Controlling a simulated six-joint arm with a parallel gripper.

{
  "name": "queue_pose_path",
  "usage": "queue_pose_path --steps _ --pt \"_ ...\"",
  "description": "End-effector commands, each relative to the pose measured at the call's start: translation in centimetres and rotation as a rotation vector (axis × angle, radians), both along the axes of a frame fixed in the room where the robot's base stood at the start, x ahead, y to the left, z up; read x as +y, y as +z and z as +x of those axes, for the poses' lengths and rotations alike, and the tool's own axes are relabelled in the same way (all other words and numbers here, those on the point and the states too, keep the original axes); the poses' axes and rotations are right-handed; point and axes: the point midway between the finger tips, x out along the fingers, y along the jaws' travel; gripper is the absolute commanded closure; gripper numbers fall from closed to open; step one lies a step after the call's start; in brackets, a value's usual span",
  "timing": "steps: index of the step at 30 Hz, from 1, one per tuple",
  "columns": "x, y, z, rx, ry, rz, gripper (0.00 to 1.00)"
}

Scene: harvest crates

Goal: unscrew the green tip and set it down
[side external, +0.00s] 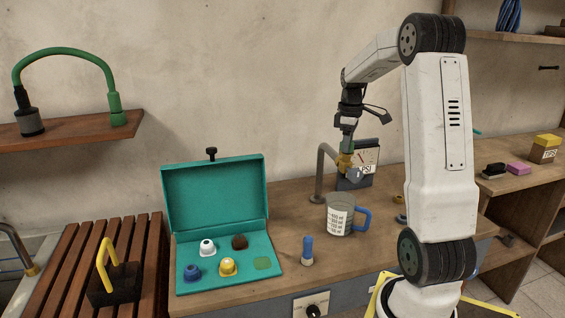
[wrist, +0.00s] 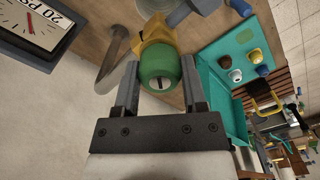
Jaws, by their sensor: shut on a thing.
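The green tip (wrist: 158,70) is a rounded green piece with a dark slot in its end. It sits at the end of the yellow fitting (wrist: 159,35), which joins the bent grey pipe (wrist: 113,55). My gripper (wrist: 160,64) has one finger on each side of the green tip and is shut on it. In the side view my gripper (side external: 347,142) points down at the yellow fitting (side external: 345,160), and its fingers mostly hide the tip. The open teal case (side external: 215,194) holds white, brown, blue and yellow tips, beside a bare green patch (side external: 262,263).
A pressure gauge (side external: 367,160) stands close behind the fitting. A slatted rack (side external: 130,242) with a yellow-handled block lies left of the case.

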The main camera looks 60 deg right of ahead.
Motion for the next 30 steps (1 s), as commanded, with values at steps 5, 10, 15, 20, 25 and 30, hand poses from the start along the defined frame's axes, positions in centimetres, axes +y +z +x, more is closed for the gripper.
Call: queue_pose_path --steps 5,10,15,20,25,30 --pt "-0.02 0.09 0.07 -0.003 0.049 -0.002 1.0" --pt "-0.02 0.1 0.07 -0.003 0.13 -0.002 1.0" --pt "-0.02 0.1 0.07 -0.003 0.15 -0.002 1.0" --pt "-0.02 0.1 0.06 -0.003 0.149 -0.002 0.3" --pt "-0.02 0.06 0.04 -0.002 0.148 -0.001 0.27" --pt "-0.01 0.04 0.02 -0.001 0.142 -0.001 0.27"
